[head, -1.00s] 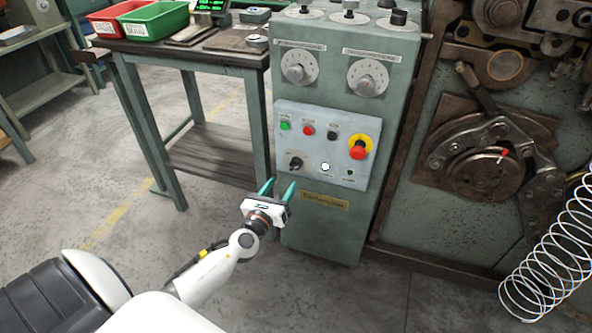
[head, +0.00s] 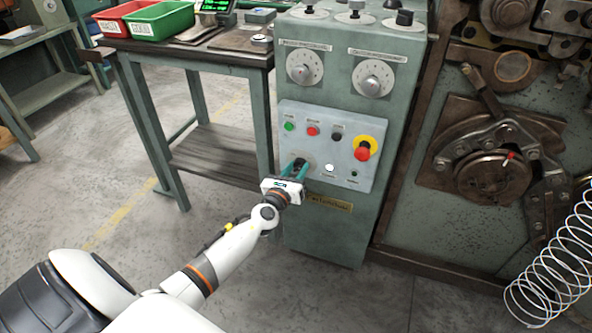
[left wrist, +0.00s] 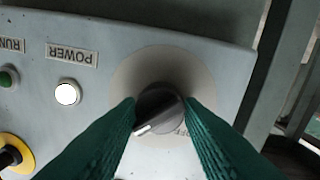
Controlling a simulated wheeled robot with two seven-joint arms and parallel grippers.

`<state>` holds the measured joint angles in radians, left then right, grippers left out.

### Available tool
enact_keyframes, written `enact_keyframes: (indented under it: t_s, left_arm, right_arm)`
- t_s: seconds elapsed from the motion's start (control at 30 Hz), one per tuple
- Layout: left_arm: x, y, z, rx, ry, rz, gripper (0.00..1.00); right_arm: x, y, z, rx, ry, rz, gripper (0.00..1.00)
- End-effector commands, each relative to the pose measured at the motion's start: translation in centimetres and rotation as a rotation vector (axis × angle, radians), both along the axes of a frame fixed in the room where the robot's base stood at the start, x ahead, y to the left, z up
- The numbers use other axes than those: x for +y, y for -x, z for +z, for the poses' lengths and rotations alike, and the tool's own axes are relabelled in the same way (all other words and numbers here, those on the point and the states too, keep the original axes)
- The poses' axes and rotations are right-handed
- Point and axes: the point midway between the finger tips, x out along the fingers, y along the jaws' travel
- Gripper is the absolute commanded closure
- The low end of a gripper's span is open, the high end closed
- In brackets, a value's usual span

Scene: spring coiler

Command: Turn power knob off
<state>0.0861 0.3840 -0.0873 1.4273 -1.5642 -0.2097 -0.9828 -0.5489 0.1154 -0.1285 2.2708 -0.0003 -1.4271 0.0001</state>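The power knob (left wrist: 158,108) is a dark round knob on a pale disc, seen upside down in the left wrist view. Its white mark points to the lower left; a partly hidden label reading like OFF sits at its lower right. The POWER lamp (left wrist: 68,93) glows white; it also shows in the head view (head: 329,168). My left gripper (head: 295,168) reaches the control panel (head: 340,118), with one teal finger on each side of the knob. The fingers are apart; whether they touch the knob cannot be told. My right gripper is out of view.
A red emergency button (head: 362,152) on a yellow ring sits right of the knob. Green (head: 289,127), red (head: 312,131) and black (head: 336,136) buttons are above. A worktable (head: 190,57) stands left; a wire coil (head: 555,265) is at far right.

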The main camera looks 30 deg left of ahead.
Motion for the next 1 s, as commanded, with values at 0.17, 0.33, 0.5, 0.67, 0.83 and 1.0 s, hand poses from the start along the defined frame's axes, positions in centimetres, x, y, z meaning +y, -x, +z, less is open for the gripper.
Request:
enact_keyframes:
  t_s: [0.17, 0.33, 0.5, 0.67, 0.83, 1.0]
  left_arm:
    - [0.0, 0.0, 0.0, 0.000, 0.000, 0.001, 0.89]
    - [0.1, 0.0, -0.1, -0.004, 0.018, 0.001, 0.89]
    - [0.0, 0.0, -0.2, -0.019, 0.077, 0.000, 0.89]
    - [0.1, 0.0, -0.3, -0.045, 0.180, 0.001, 0.89]
    - [0.1, 0.0, -0.4, -0.080, 0.329, 0.002, 0.89]
    - [0.1, 0.0, -0.5, -0.118, 0.486, 0.002, 0.89]
  right_arm:
    - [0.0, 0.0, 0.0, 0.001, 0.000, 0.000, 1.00]
    - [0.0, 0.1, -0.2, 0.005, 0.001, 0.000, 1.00]
    - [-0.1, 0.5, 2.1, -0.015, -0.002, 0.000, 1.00]
    - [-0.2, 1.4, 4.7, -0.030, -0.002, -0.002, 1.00]
    - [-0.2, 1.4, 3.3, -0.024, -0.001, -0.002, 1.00]
    - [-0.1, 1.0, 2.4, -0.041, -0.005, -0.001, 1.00]
